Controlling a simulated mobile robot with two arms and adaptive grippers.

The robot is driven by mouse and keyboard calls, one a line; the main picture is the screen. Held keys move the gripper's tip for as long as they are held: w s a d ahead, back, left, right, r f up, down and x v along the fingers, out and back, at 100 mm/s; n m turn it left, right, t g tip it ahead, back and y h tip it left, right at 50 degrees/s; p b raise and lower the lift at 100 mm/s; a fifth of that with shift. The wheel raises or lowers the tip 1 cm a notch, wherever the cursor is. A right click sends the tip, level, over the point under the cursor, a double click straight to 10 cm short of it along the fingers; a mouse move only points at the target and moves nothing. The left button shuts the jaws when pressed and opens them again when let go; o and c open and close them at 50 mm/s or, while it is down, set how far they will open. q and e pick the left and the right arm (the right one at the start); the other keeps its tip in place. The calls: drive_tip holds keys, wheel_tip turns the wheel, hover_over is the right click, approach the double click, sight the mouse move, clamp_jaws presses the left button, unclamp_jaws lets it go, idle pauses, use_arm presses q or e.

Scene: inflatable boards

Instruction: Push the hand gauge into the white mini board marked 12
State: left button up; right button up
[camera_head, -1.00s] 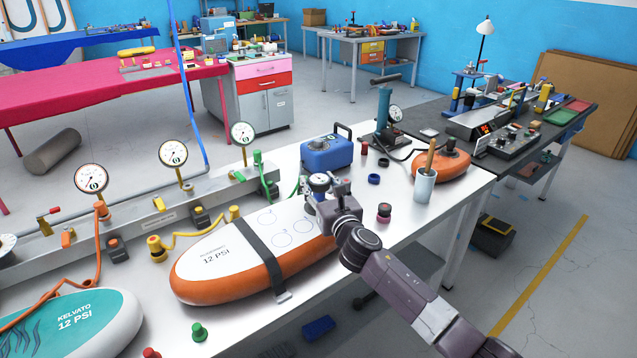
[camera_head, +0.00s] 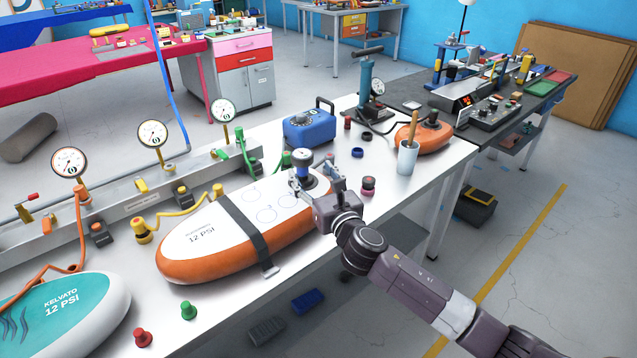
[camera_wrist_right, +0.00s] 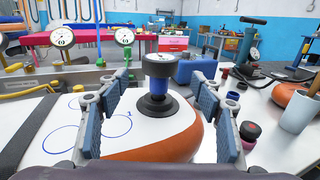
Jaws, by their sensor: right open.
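The white mini board marked 12 PSI (camera_head: 205,232), with an orange side and a dark strap, lies on the white bench. The hand gauge (camera_head: 303,164) stands upright at the board's far right end. In the right wrist view, the hand gauge (camera_wrist_right: 161,67) has a grey round head, a blue body and a black lower part resting on a black round fitting. How deep it sits is hidden. My right gripper (camera_head: 316,182) is open. In the wrist view its fingers (camera_wrist_right: 163,88) flank the gauge with gaps on both sides. My left gripper is not in view.
A teal board marked KELVATO 12 PSI (camera_head: 70,310) lies at the lower left. A rail (camera_head: 125,212) with dial gauges runs behind. A blue box (camera_head: 309,128), a cup (camera_head: 407,157), an orange board (camera_head: 432,138) and small rings stand beyond the gripper.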

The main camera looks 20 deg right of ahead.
drive_tip(key=shift+s, duration=2.1)
